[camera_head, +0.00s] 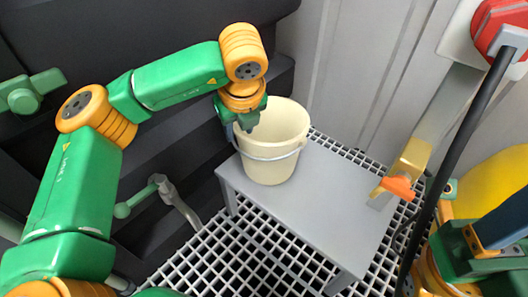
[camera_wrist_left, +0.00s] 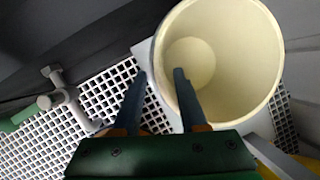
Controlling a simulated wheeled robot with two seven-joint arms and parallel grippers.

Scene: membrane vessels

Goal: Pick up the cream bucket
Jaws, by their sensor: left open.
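The cream bucket (camera_head: 268,150) stands upright on a grey table (camera_head: 320,205), its thin handle hanging down across its front. My left gripper (camera_head: 240,130) reaches down at the bucket's left rim, with its fingers partly hard to make out. In the left wrist view the bucket (camera_wrist_left: 245,75) opens toward the camera and looks empty. There my left gripper (camera_wrist_left: 158,90) is open, one finger outside the bucket's wall and the other over its mouth, with the rim between them. I cannot tell whether they touch it.
White grating (camera_head: 225,255) covers the floor around the table. A pipe with a yellow part and an orange handle (camera_head: 398,187) stands right of the table, near a black hose (camera_head: 460,130). Dark stepped panels are at the left and a pale wall behind. The table's front is clear.

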